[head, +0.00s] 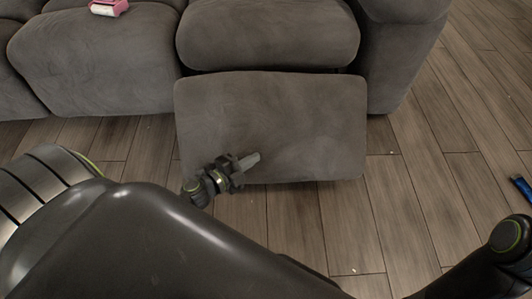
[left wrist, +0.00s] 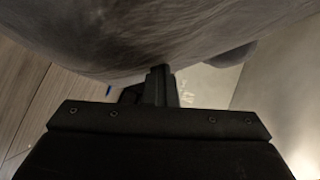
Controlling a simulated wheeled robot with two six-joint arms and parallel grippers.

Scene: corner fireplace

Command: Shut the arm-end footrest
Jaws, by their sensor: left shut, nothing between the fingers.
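The arm-end footrest (head: 290,120) is a grey padded panel on the sofa's right seat in the head view. It stands out from the sofa front and is open. My left gripper (head: 252,160) is shut and empty, with its tip over the lower middle of the footrest; I cannot tell if it touches. In the left wrist view the shut fingers (left wrist: 160,82) reach up to the grey underside or face of the footrest (left wrist: 130,45). Of my right arm only a dark part shows at the lower right of the head view; its gripper is out of view.
The grey sofa (head: 100,50) fills the top of the head view, with its armrest (head: 395,50) right of the footrest. A pink and white item (head: 108,7) lies on the seat. A blue object (head: 523,187) lies on the wooden floor at the right.

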